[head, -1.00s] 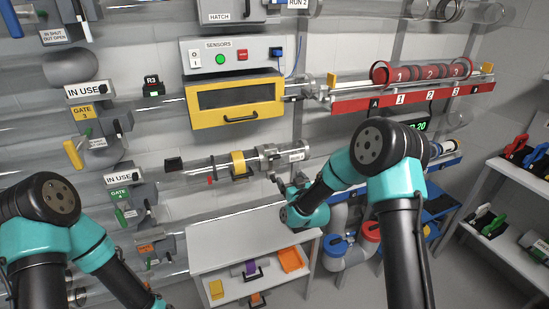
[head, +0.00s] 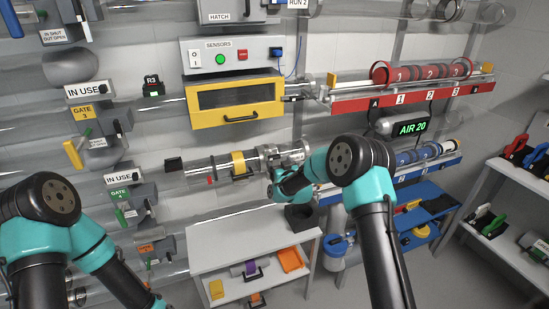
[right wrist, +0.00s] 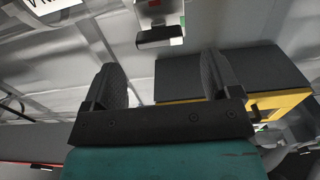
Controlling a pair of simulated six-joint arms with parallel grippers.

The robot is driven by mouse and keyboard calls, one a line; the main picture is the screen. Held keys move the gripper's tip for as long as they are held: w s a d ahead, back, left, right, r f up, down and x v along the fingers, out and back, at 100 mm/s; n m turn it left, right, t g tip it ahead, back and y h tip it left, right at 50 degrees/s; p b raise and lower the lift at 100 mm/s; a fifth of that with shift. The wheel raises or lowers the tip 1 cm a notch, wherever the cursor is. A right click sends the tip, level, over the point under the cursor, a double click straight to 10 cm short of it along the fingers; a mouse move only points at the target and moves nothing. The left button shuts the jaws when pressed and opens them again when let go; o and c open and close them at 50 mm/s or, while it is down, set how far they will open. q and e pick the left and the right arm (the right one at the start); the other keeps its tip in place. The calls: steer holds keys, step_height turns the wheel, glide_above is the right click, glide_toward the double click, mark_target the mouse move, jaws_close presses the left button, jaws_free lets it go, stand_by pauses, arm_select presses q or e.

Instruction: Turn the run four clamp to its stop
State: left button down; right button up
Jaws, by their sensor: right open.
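My left gripper is not in view.
The yellow-framed cabinet (head: 236,101) is above the tube. A white bench (head: 225,247) stands below, with a black open box (head: 302,216) on top. The red rack (head: 412,97) and green AIR 20 display (head: 412,129) are to the right. Gate 4 (head: 123,198) is at left.

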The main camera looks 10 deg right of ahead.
mark_target(275, 158)
steer(key=shift+w+a, duration=0.2)
steer(key=shift+w, duration=0.8)
steer(key=shift+w+a, duration=0.15)
steer(key=shift+w, duration=0.85)
steer(key=shift+w+a, duration=0.2)
steer(key=shift+w, duration=0.8)
steer(key=shift+c, duration=0.4)
steer(key=c, duration=0.8)
steer(key=shift+c, duration=0.2)
